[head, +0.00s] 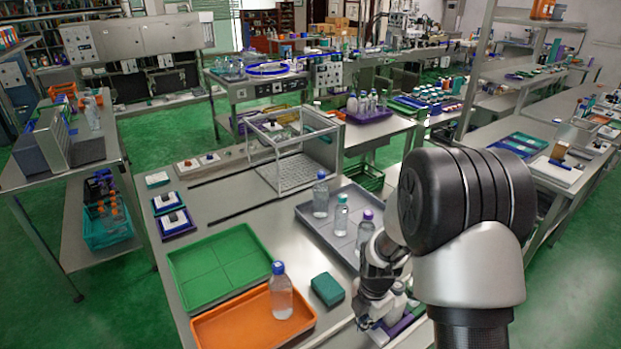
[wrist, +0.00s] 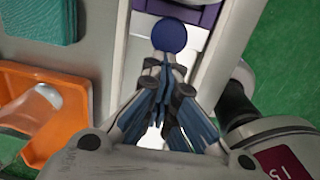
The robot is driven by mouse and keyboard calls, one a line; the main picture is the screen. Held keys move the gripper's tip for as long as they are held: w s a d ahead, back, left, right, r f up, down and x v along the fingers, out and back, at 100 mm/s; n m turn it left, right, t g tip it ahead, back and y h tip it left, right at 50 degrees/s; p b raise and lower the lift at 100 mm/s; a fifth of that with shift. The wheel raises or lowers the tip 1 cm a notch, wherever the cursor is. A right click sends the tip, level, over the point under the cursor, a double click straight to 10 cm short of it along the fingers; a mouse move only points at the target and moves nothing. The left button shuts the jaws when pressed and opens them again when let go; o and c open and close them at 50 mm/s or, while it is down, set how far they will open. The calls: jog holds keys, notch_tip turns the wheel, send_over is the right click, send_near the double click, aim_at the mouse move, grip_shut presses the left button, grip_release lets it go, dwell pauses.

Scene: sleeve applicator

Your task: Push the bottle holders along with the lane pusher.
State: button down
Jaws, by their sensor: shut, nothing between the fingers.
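My gripper (head: 368,322) is low at the front right of the near table, and its fingers are shut and empty. In the wrist view my gripper (wrist: 162,85) points at a round dark blue top (wrist: 170,35); I cannot tell whether this is the lane pusher's knob or a cap, nor whether the fingers touch it. A pale lane (wrist: 207,50) runs beside it. Purple parts (wrist: 188,12), perhaps a bottle holder, sit at the lane's far end. In the head view, purple (head: 404,322) and white parts show right of my gripper, partly hidden by my arm.
An orange tray (head: 225,327) holds a blue-capped bottle (head: 281,295). A teal block (head: 327,289) lies between it and my gripper. A green tray (head: 190,267) is behind. A grey tray (head: 314,219) with several bottles and a wire-floored frame (head: 290,172) stand farther back.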

aim_at(387, 316)
jog(key=shift+g, duration=0.3)
jog(key=shift+w+d+f, duration=0.5)
jog(key=shift+w+d, duration=0.05)
jog(key=shift+d, duration=0.55)
jog(key=shift+w+d+f, duration=0.45)
jog(key=shift+w+d, duration=0.05)
jog(key=shift+d, duration=0.55)
jog(key=shift+w+d+f, duration=0.5)
jog(key=shift+w+d, duration=0.05)
jog(key=shift+d, duration=0.55)
jog(key=shift+w+a+r+p, duration=0.15)
jog(key=shift+r+p, duration=0.4)
jog(key=shift+r, duration=0.1)
jog(key=shift+w+a+r+p, duration=0.1)
jog(key=shift+w+r+p, duration=0.05)
jog(key=shift+r+p, duration=0.45)
jog(key=shift+w+a+r+p, duration=0.15)
jog(key=shift+r+p, duration=0.35)
jog(key=shift+r, duration=0.15)
jog(key=shift+s+a+r+p, duration=0.15)
jog(key=shift+r+p, duration=0.55)
jog(key=shift+r, duration=0.35)
jog(key=shift+s+a+r+p, duration=0.1)
jog(key=shift+r+p, duration=0.55)
jog(key=shift+r, duration=0.4)
